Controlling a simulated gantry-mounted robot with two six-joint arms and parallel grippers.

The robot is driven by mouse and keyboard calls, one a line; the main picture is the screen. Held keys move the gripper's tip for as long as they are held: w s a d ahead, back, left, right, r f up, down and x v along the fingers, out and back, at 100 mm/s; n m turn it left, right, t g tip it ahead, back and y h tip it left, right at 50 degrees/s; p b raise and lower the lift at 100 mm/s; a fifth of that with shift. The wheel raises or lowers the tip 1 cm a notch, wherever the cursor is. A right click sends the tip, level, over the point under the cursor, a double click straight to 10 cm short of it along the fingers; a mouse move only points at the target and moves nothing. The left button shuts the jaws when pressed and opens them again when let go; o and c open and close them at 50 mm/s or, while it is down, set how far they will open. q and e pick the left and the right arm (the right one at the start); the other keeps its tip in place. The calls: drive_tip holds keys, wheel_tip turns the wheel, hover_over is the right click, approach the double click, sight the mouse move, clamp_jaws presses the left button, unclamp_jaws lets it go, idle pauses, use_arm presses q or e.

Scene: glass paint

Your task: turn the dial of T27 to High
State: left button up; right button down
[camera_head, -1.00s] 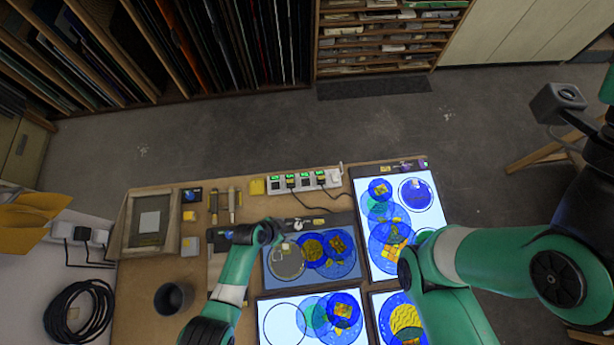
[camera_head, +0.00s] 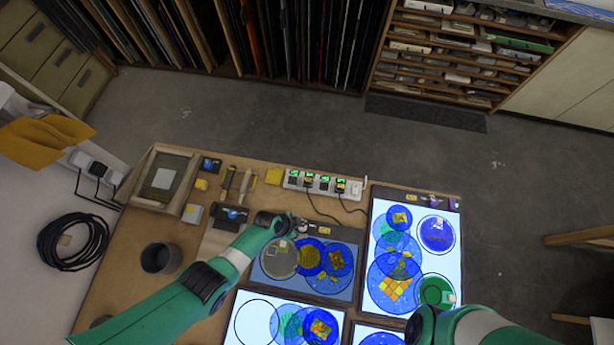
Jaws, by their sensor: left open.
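A dim light panel (camera_head: 345,292) lies in the middle of the table with a dark control strip (camera_head: 345,236) along its far edge. A brighter panel (camera_head: 452,262) stands to its right, with a yellow label and small purple-lit parts on its far strip (camera_head: 422,199). I cannot read which panel is T27, nor make out a dial or its setting. My left gripper (camera_head: 297,221) is open over the left part of the dim panel's strip; contact cannot be told. My right arm enters at the lower right, its gripper out of view.
A power strip (camera_head: 293,179) with plugs and green lights lies behind the panels. A wooden frame (camera_head: 140,190), a dark cup (camera_head: 160,257), hand tools (camera_head: 246,182) and small boxes are at left. Another lit panel (camera_head: 240,305) is nearer. Discs cover the panels.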

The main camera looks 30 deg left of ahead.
use_arm(q)
drive_tip(key=shift+w+d+f, duration=0.1)
drive_tip(key=shift+f, duration=0.2)
clamp_jaws()
